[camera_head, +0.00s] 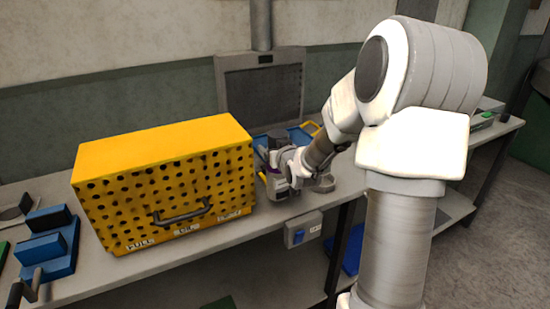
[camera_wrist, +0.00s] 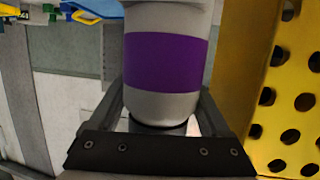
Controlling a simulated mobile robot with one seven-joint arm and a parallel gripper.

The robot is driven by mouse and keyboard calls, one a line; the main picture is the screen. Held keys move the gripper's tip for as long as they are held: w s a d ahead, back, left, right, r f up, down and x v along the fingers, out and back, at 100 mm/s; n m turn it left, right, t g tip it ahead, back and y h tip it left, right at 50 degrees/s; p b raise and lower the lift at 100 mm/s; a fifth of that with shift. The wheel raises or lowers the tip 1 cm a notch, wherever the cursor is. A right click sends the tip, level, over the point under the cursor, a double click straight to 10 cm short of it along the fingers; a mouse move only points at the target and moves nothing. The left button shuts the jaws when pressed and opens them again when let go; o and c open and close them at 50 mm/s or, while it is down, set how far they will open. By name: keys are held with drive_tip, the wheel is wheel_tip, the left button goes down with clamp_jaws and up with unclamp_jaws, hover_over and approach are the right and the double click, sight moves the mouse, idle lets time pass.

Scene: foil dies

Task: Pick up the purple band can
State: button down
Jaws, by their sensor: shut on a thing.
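The purple band can (camera_wrist: 166,58) is a pale grey cylinder with a wide purple band, large in the middle of the wrist view. My gripper (camera_wrist: 164,105) is shut on it, with a dark finger along each side of the can. In the head view my gripper (camera_head: 277,175) is just right of the yellow perforated box, over the bench. The can is mostly hidden there by my gripper and wrist. I cannot tell whether its base touches the bench.
The yellow perforated box (camera_head: 165,180) stands close on the left; its wall (camera_wrist: 285,110) is near the can in the wrist view. A blue tray (camera_head: 300,133) lies behind my gripper. Blue blocks (camera_head: 45,245) sit at the bench's left end. A grey panel (camera_head: 262,95) stands behind.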

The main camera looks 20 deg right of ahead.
drive_tip(key=s+d+r+p, duration=0.3)
drive_tip(key=s+d+r, duration=0.2)
drive_tip(key=d, duration=0.5)
drive_tip(key=shift+s+r, duration=0.35)
drive_tip(key=shift+r, duration=0.6)
